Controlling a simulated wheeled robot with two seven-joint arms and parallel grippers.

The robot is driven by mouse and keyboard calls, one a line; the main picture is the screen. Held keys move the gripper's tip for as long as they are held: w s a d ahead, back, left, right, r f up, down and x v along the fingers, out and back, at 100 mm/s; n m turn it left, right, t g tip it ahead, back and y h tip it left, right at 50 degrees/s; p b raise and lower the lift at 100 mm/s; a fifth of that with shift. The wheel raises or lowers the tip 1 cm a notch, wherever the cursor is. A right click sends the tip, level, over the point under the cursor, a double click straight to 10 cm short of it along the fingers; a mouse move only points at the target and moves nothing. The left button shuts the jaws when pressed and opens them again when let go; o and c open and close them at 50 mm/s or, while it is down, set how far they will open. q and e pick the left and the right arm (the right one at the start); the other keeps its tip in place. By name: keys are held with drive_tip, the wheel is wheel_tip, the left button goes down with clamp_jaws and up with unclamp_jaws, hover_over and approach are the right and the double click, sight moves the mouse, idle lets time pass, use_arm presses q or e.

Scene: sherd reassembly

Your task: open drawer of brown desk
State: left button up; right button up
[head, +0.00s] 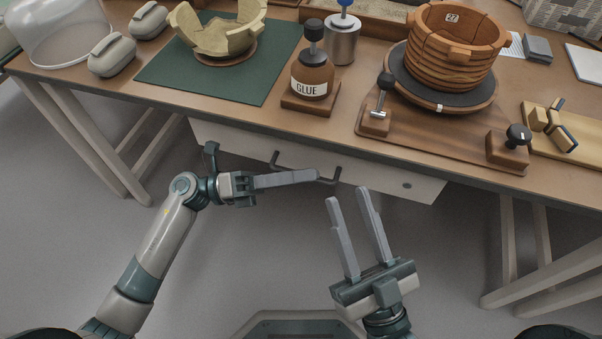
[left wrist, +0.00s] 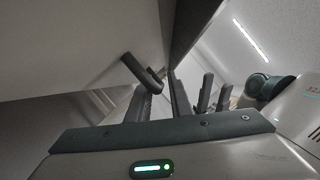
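The brown desk (head: 330,128) stands across the head view. Its pale drawer front (head: 385,182) hangs under the top and looks shut, with no gap visible. A dark bar handle (head: 275,158) sticks out from the front; it also shows in the left wrist view (left wrist: 138,72). My left gripper (head: 317,175) lies across in front of the handle, its fingertips near the handle's right end. In the left wrist view its fingers stand apart, with the handle close to them; whether it lies between them is unclear. My right gripper (head: 343,193) is open and empty below the drawer.
On the desk are a glue bottle (head: 312,75), a banded clay pot (head: 450,65) on a turntable, a sherd bowl (head: 215,38) on a green mat (head: 160,72), and grey cases (head: 112,57). Desk legs stand at both sides. The floor before the drawer is clear except for my arms.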

use_arm(q)
clamp_jaws()
use_arm(e)
drive_tip(key=shift+f, duration=0.1)
idle(0.5)
use_arm(q)
drive_tip(key=shift+s, duration=0.1)
idle(0.6)
